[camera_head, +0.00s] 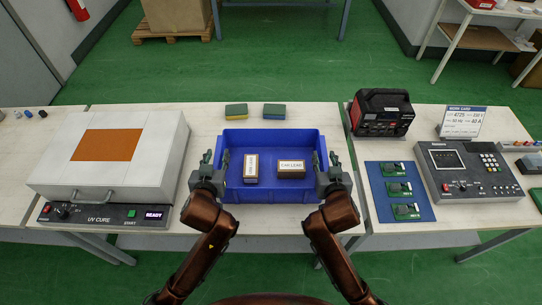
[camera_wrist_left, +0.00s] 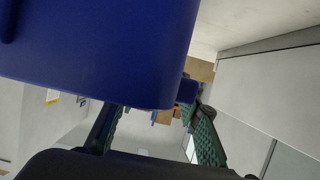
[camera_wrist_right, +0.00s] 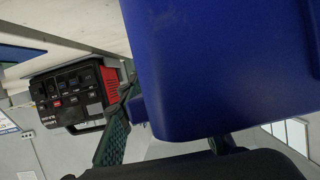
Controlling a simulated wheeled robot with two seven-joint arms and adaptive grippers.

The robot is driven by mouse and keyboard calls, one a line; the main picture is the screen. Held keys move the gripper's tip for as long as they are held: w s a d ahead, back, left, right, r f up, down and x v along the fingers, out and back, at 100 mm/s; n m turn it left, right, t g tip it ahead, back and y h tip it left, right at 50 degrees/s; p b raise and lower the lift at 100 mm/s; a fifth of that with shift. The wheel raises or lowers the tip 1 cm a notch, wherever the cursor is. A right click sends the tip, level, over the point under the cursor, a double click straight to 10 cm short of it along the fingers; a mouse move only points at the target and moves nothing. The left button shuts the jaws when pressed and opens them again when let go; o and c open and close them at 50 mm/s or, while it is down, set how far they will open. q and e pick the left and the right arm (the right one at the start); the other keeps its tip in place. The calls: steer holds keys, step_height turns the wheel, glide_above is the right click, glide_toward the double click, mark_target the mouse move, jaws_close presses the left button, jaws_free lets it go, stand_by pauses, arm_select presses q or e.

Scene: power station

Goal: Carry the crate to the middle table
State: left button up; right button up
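The blue crate (camera_head: 274,137) rests on the middle table (camera_head: 180,216). Two brown blocks with white labels, a left one (camera_head: 251,168) and a right one (camera_head: 291,169), lie inside it. My left gripper (camera_head: 214,160) is at the crate's left side wall, its fingers spread, one outside and one at the inner side of the rim. My right gripper (camera_head: 327,160) is placed likewise at the right side wall, fingers spread. The crate's wall fills much of the left wrist view (camera_wrist_left: 100,50) and the right wrist view (camera_wrist_right: 215,65), hiding part of one finger in each.
Two sponges, left (camera_head: 236,111) and right (camera_head: 274,111), lie behind the crate. A UV cure box (camera_head: 60,160) stands left. A black-red power unit (camera_head: 381,112), a blue mat (camera_head: 388,211) with green boards and a grey control console (camera_head: 468,185) are right. Bare tabletop borders the crate.

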arm_select(q)
steer(key=shift+s, duration=0.1)
steer(key=v, duration=0.7)
steer(key=shift+r, duration=0.1)
arm_select(e)
steer(key=shift+s, duration=0.1)
arm_select(q)
steer(key=shift+s, duration=0.1)
arm_select(e)
steer(key=v, duration=1.1)
steer(key=shift+s+r, duration=0.25)
steer(key=shift+s, duration=0.1)
arm_select(q)
steer(key=shift+r, duration=0.1)
